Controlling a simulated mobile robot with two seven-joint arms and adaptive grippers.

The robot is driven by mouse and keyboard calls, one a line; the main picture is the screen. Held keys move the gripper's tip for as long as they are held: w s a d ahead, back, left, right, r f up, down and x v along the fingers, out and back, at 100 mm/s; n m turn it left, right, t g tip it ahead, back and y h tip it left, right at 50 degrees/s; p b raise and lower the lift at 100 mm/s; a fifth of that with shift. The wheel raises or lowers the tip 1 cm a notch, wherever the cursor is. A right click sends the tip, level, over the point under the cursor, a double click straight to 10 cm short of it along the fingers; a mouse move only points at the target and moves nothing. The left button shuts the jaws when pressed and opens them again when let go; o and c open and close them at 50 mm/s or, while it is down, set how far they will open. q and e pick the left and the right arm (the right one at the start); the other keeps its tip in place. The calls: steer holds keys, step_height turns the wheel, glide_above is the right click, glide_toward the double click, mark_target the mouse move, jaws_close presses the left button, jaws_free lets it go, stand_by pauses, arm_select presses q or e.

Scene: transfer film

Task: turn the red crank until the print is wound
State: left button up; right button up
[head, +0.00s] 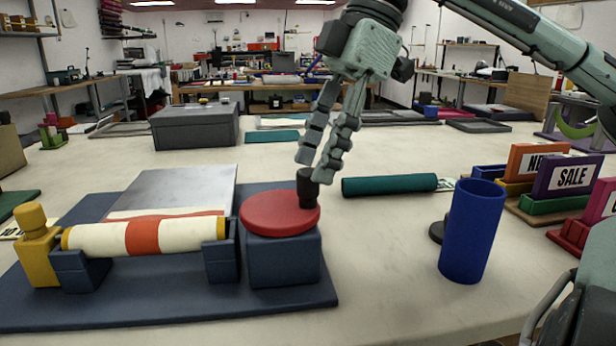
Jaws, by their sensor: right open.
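The red crank (268,215) is a round red disc on a dark blue block, with an upright black knob (307,188) at its right edge. My right gripper (316,172) points down at the knob, its fingertips at or just above the knob's top; contact cannot be told. It is open. The print (143,236), cream with an orange-red band, lies around a roller between dark blue supports on a blue base (180,312). A grey sheet (180,188) lies behind the roller. A yellow post (36,246) stands at the roller's left end. My left gripper is not in view.
A blue cylinder (472,232) stands upright to the right, and a teal roll (388,186) lies behind it. Sign holders (560,185) line the right edge. A grey box (195,126) sits at the back left. The table front between base and cylinder is clear.

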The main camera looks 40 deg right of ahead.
mark_target(312, 170)
steer(key=shift+x, duration=1.85)
jaws_close()
